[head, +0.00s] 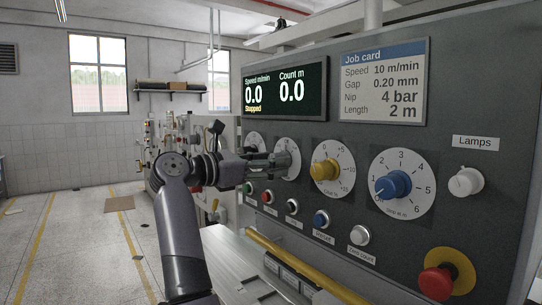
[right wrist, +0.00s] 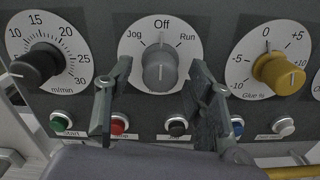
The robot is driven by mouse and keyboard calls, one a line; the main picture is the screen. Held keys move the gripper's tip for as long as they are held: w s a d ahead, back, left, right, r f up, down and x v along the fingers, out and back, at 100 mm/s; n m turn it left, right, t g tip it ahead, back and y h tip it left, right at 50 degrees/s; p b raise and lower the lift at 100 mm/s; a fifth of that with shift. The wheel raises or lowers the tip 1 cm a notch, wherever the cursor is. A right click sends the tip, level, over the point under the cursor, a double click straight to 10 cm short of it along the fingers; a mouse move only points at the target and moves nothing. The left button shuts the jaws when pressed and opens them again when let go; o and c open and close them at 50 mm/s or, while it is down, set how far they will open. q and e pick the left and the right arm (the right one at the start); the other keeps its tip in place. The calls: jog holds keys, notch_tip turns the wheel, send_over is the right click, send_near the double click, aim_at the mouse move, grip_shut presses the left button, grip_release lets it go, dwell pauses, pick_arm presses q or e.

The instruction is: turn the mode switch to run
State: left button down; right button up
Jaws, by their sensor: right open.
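The mode switch (right wrist: 160,68) is a grey knob on a white round dial marked Jog, Off and Run. In the right wrist view its white line points up at Off. My right gripper (right wrist: 160,84) is open, with one finger on each side of the knob. I cannot tell whether the fingers touch it. In the head view the right gripper (head: 271,164) reaches the panel from the left and covers most of the knob; part of the mode dial (head: 289,147) shows behind it. My left gripper is not in view.
A black speed knob (right wrist: 37,65) is left of the switch and a yellow glue knob (right wrist: 278,70) right of it. Several push buttons (head: 321,219) run below. A red emergency button (head: 436,283) is at lower right. The display (head: 285,88) reads Stopped. A yellow rail (head: 300,265) runs below.

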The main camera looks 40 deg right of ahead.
jog(key=shift+d, duration=0.3)
jog(key=shift+c, duration=0.4)
jog(key=c, duration=1.1)
